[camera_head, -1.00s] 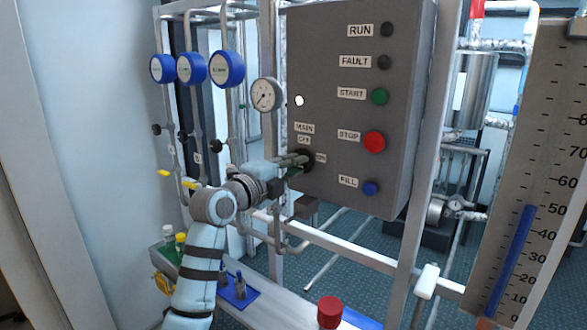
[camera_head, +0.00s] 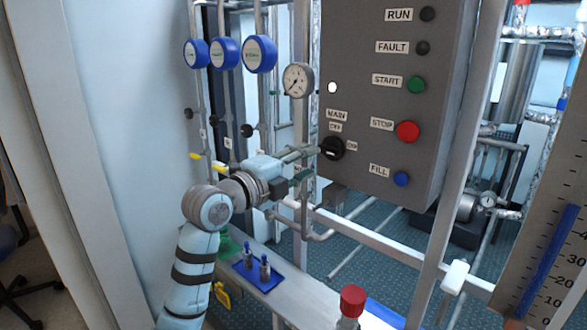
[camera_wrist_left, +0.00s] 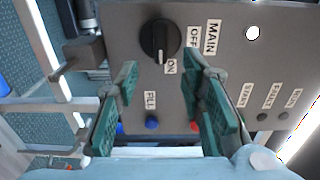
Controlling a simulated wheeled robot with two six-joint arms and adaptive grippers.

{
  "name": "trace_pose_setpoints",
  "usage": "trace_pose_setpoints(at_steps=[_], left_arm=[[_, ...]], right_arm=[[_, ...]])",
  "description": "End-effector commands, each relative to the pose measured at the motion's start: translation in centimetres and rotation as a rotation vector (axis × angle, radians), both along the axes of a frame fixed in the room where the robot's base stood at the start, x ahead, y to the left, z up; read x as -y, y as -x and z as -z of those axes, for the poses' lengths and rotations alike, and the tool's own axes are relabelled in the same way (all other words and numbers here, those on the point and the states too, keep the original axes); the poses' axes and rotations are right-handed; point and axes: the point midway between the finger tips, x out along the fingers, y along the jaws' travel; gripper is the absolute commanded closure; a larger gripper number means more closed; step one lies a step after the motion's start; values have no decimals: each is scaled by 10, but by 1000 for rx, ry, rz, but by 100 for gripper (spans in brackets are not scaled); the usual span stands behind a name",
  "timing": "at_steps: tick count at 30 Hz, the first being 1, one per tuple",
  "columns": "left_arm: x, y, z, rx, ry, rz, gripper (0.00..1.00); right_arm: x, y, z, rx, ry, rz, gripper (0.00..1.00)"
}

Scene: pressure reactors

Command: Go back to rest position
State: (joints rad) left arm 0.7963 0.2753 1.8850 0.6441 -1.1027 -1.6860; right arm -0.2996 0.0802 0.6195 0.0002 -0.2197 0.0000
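My left gripper (camera_head: 301,167) is in front of the grey control box, a little to the left of the black main knob (camera_head: 332,148). In the left wrist view its green-padded fingers (camera_wrist_left: 160,112) are spread apart with nothing between them. The knob (camera_wrist_left: 160,41) shows whole beyond the fingertips and is not touched; its pointer lies toward the ON label. My right gripper is in neither view.
The control box (camera_head: 385,60) has a green START button (camera_head: 416,84), a red STOP button (camera_head: 407,131) and a blue FILL button (camera_head: 401,179). Valve handles and a pressure gauge (camera_head: 298,80) are close to the left arm. A bench with a blue tray (camera_head: 268,282) lies below.

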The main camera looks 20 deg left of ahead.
Motion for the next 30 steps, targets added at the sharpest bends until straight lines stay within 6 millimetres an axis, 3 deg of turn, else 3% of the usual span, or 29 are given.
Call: trace_pose_setpoints(at_steps=[3, 9, 22, 24, 26, 28, 29, 30], left_arm=[[-11, 26, 1, 0, -6, -3, 64], [-17, 45, 0, -2, -1, 1, 64], [-17, 45, 0, -9, 23, 1, 64], [-19, 45, -9, -12, 134, -3, 64], [-37, 29, -12, -31, 333, -52, 64], [-76, -10, 15, -102, 626, -159, 64], [-90, -23, 41, -143, 726, -206, 64], [-105, -37, 81, -199, 840, -269, 64]], right_arm=[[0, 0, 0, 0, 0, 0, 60], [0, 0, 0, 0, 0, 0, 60], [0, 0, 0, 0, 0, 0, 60], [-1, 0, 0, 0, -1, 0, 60], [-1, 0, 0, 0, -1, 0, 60], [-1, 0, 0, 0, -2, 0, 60], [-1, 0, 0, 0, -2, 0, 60], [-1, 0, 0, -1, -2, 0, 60]])
